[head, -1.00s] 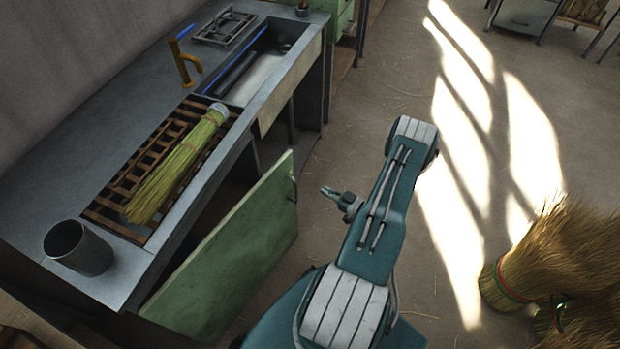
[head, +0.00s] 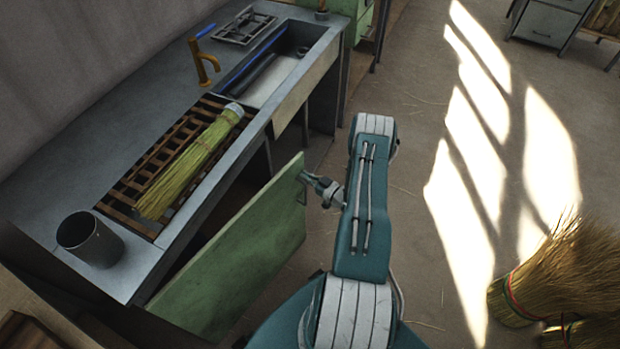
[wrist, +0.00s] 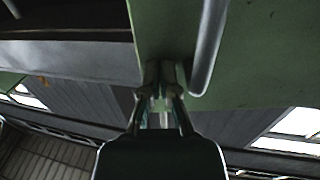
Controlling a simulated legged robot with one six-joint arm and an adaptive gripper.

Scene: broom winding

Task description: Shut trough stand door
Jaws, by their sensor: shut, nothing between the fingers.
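The green door (head: 245,255) of the trough stand (head: 165,255) hangs open, swung out from the stand's front, with a dark gap behind it. My gripper (head: 308,179) is shut and empty at the door's upper outer edge, on the side facing away from the stand. In the wrist view the shut fingertips (wrist: 162,72) lie over the green door panel (wrist: 255,55), close beside the grey bar handle (wrist: 208,45). I cannot tell whether they touch the panel.
The floor between is clear.

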